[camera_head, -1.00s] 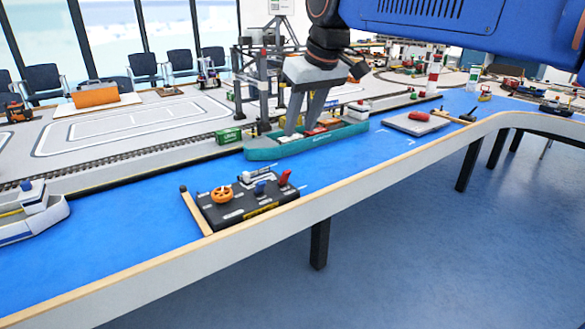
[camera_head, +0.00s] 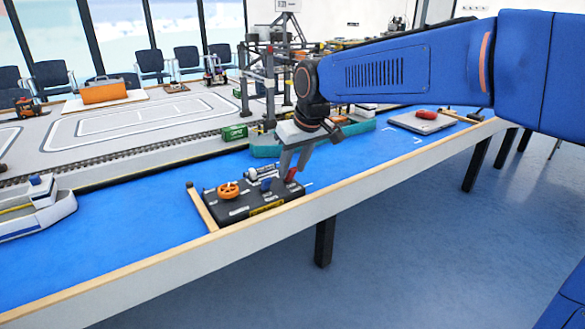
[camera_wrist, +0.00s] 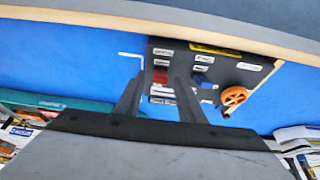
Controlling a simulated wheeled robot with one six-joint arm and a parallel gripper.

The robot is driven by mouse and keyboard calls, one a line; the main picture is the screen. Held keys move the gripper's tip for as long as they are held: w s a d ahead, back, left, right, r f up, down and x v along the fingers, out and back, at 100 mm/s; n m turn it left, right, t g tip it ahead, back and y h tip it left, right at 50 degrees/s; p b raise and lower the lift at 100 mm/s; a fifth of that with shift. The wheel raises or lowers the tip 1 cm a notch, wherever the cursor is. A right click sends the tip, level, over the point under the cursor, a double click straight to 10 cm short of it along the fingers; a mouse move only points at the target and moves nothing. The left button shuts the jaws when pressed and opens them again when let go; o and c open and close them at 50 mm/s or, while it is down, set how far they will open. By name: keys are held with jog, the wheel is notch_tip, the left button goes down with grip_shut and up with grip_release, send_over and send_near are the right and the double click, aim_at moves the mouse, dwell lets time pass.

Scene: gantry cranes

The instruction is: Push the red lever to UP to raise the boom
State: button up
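The red lever (camera_head: 291,174) stands at the right end of the black control panel (camera_head: 225,212). In the head view my gripper (camera_head: 289,176) reaches down to it from above and partly covers it. In the wrist view the red lever (camera_wrist: 160,76) shows between the two spread fingers of my gripper (camera_wrist: 160,75); I cannot tell whether either finger touches it. The panel also carries a blue lever (camera_wrist: 203,81) and an orange wheel (camera_head: 228,190), which shows in the wrist view (camera_wrist: 234,96) too. The label text is too small to read.
A teal ship (camera_head: 265,151) and a gantry crane (camera_head: 270,80) stand behind the panel. A wooden bar (camera_head: 202,208) lies at the panel's left. A white boat (camera_head: 38,210) is at far left. The blue surface between boat and panel is clear.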

jog(key=shift+w+a+f, duration=0.1)
jog(key=shift+w+f, duration=0.05)
jog(key=shift+f, duration=0.3)
grip_shut()
